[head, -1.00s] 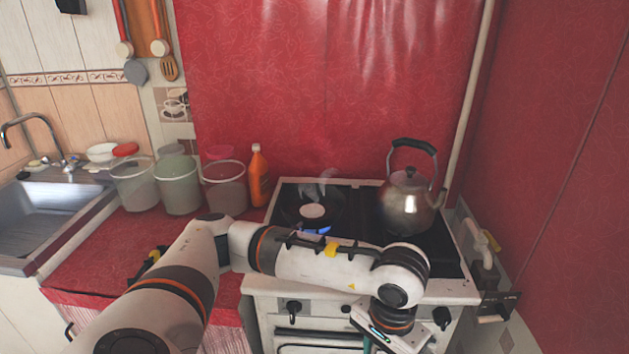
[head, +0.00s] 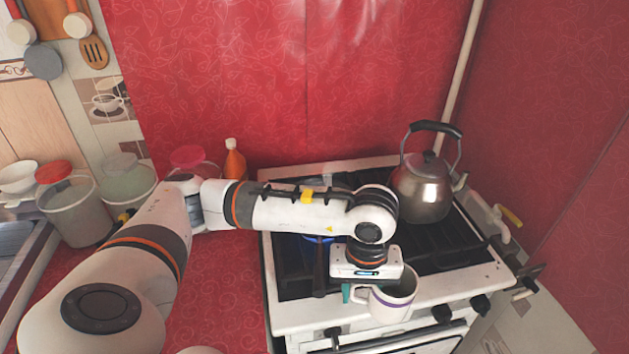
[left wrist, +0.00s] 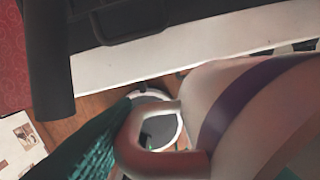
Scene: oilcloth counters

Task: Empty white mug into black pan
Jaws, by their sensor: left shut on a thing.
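The white mug (head: 394,303) has a purple band and hangs in front of the stove's front edge, roughly upright. My left gripper (head: 356,293), with teal fingers, is shut on its handle. In the left wrist view the mug (left wrist: 235,105) fills the right side, and its handle (left wrist: 150,140) is beside the teal finger (left wrist: 88,148). The mug's contents cannot be made out. The black pan is mostly hidden behind my left arm; its dark handle (head: 320,268) points toward the stove's front, left of the gripper. My right gripper is not in view.
A metal kettle (head: 424,187) stands on the stove (head: 290,318) at the back right. A blue flame (head: 318,238) burns below the pan. Lidded tubs (head: 75,210) and an orange bottle (head: 235,164) stand on the red counter at left. The stove's front right is free.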

